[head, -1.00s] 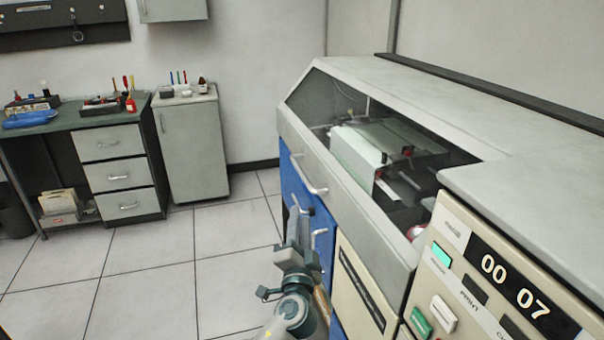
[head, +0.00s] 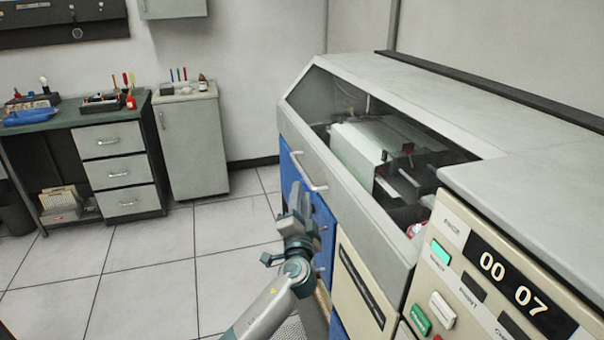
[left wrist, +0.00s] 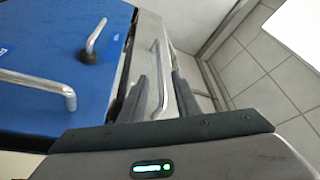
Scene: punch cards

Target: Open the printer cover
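The printer cover (head: 330,160) is a light grey sloped lid with a dark see-through window. It is down over the printer mechanism (head: 385,142). Its curved metal handle (head: 309,174) is on the front edge. My left gripper (head: 297,190) is just below and beside this handle, fingers pointing up. In the left wrist view, its two dark fingers (left wrist: 158,98) are apart, and the cover handle (left wrist: 158,62) shows between them in the picture. I cannot tell whether a finger touches the handle. My right gripper is not in view.
Blue front panels (head: 296,184) with metal handles (left wrist: 95,38) are below the cover. A control panel with buttons and an "00 07" counter (head: 512,280) is at the right. A workbench (head: 80,120) and a grey cabinet (head: 192,145) stand at the back left. The tiled floor between is clear.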

